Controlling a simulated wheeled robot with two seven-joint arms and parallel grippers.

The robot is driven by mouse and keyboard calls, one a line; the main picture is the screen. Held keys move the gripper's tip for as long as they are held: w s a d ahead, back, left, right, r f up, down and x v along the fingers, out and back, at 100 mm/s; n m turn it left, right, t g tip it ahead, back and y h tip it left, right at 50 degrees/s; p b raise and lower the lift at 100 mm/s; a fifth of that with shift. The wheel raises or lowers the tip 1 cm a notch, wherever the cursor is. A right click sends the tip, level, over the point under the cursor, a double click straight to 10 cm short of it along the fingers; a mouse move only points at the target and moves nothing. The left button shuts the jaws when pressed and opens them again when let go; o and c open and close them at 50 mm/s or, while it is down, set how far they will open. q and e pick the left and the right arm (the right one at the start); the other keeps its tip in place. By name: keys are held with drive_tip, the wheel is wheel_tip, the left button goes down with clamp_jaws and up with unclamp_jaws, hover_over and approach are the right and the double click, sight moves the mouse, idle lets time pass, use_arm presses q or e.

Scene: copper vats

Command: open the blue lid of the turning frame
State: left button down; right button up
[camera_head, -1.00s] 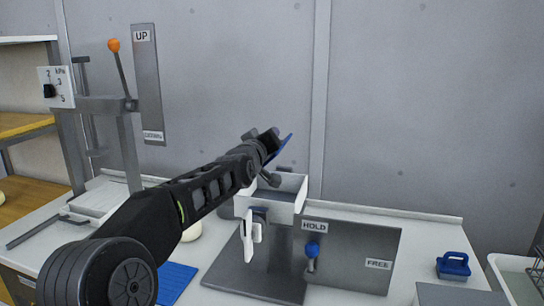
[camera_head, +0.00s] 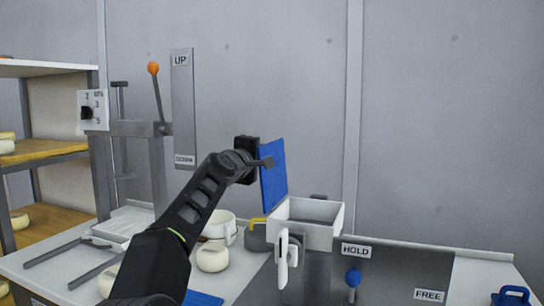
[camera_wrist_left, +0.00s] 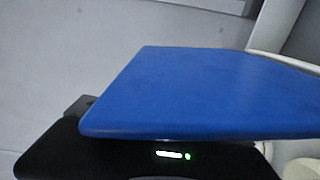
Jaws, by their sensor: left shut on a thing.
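The turning frame is a white open box (camera_head: 305,232) on a grey stand, right of the middle in the head view. Its blue lid (camera_head: 273,178) stands nearly upright at the box's left side, and the box's top is uncovered. My left gripper (camera_head: 262,160) is at the lid's upper left edge, shut on it; the fingertips are partly hidden. In the left wrist view the lid (camera_wrist_left: 200,95) fills the middle as a broad blue plate close to the gripper's black body. My right gripper is not in view.
A blue-knobbed lever (camera_head: 353,280) stands by the HOLD sign (camera_head: 356,251), with the FREE sign (camera_head: 429,295) to its right. A white pot (camera_head: 219,226) and pale cheeses (camera_head: 212,257) are left of the box. A press with an orange-knobbed lever (camera_head: 154,69) stands further left.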

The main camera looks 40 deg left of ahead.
sight(266, 173)
use_arm(q)
drive_tip(key=shift+s+a+f+n, duration=0.15)
drive_tip(key=shift+a+f+n, duration=0.4)
drive_tip(key=shift+a+n, duration=0.1)
drive_tip(key=c, duration=1.5)
unclamp_jaws()
drive_tip(key=shift+r, duration=0.1)
drive_tip(key=shift+s, duration=0.1)
drive_tip(key=shift+b+v, duration=1.05)
drive_tip(key=shift+v, duration=2.8)
drive_tip(key=shift+d, duration=0.1)
